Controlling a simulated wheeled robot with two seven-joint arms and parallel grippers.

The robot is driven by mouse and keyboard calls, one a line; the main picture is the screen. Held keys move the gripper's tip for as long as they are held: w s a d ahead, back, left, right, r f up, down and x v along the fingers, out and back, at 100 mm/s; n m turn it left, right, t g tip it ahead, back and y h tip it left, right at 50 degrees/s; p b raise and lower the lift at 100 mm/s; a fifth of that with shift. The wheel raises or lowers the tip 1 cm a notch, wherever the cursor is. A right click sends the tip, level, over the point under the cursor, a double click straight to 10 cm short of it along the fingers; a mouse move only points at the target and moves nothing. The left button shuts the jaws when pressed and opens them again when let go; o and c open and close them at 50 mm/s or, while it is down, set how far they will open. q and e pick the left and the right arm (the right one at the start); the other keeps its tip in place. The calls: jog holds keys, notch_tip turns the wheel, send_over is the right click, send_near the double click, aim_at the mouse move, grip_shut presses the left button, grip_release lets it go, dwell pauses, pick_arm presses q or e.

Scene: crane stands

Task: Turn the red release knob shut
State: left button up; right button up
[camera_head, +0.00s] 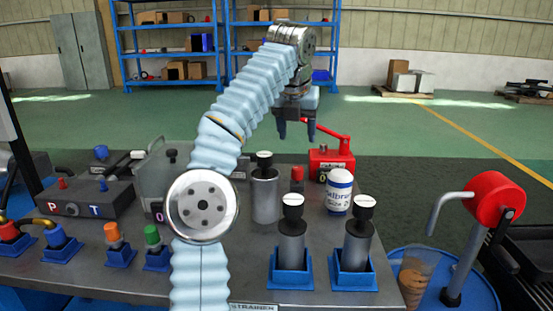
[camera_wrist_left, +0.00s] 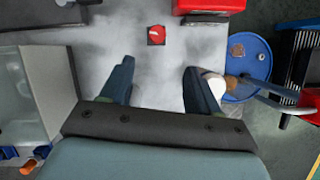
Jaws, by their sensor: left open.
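My left gripper (camera_head: 297,132) hangs fingers down above the far part of the bench. In the left wrist view its fingers (camera_wrist_left: 159,68) are wide apart with nothing between them. The knob lies beyond the fingertips, apart from them. My right gripper is not in view.
A white-and-blue bottle (camera_head: 339,192) and black-topped metal cylinders (camera_head: 292,240) stand near the knob. A grey box (camera_wrist_left: 48,85) is at left in the wrist view. A blue drum (camera_head: 475,290) with a red-headed hand pump (camera_head: 490,197) stands at right.

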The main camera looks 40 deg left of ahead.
aim_at(297, 168)
pick_arm(q)
jog(key=x, duration=1.3)
jog(key=shift+w+a+f, duration=0.15)
jog(key=shift+a+f, duration=0.05)
jog(key=shift+a, duration=0.2)
jog(key=c, duration=1)
jog(key=shift+c, duration=0.2)
